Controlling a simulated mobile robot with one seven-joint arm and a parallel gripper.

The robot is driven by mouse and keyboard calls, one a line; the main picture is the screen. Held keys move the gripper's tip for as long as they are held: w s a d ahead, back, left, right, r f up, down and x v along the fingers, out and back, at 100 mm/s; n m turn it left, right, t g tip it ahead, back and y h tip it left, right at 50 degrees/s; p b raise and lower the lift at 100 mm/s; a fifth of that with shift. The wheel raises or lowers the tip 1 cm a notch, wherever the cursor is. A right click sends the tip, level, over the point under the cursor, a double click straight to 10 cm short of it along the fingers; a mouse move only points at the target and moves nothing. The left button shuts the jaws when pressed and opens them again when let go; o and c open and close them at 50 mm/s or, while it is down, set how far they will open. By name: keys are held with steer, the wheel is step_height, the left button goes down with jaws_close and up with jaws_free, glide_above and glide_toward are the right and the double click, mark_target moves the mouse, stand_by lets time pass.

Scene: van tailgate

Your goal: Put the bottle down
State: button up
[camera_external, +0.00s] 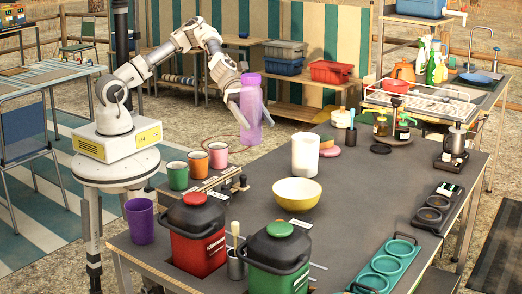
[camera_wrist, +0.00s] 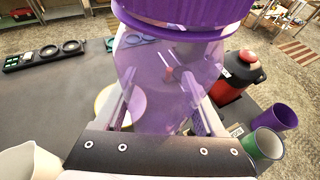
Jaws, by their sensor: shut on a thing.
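A translucent purple bottle (camera_external: 251,115) is upright in my gripper (camera_external: 246,122), held above and beyond the far left edge of the dark table (camera_external: 361,182). In the wrist view the bottle (camera_wrist: 172,75) fills the middle, with a finger along each side of it. My gripper (camera_wrist: 165,100) is shut on the bottle. Part of the yellow bowl behind the bottle is hidden in the wrist view.
On the table stand a yellow bowl (camera_external: 297,193), a white container (camera_external: 305,155), a red canister (camera_external: 198,236), a green canister (camera_external: 274,262) and a purple cup (camera_external: 140,220). Three cups stand on a rack (camera_external: 205,187). Bare tabletop lies right of the bowl.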

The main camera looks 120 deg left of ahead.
steer(key=w+d+r+m+g+h+p, duration=0.1)
steer(key=w+d+r+m+g+h, duration=0.15)
steer(key=d, duration=0.25)
steer(key=w+d+r+m+g+h+p, duration=0.1)
steer(key=d+m+h, duration=0.15)
steer(key=d, duration=0.35)
steer(key=shift+g, duration=0.25)
steer(key=f+b, duration=0.1)
steer(key=f, duration=0.8)
steer(key=f+b, duration=0.1)
steer(key=f, duration=0.9)
steer(key=shift+w+a+b, duration=0.15)
steer(key=shift+a+b, duration=0.05)
steer(key=shift+b, duration=0.15)
steer(key=w+d, duration=0.2)
steer(key=d, duration=0.1)
steer(key=shift+w+d+f, duration=0.15)
steer(key=shift+w+d, duration=0.1)
steer(key=shift+a+f+y, duration=0.2)
steer(key=shift+f+y, duration=0.1)
steer(key=shift+f, duration=0.2)
steer(key=shift+f, duration=0.1)
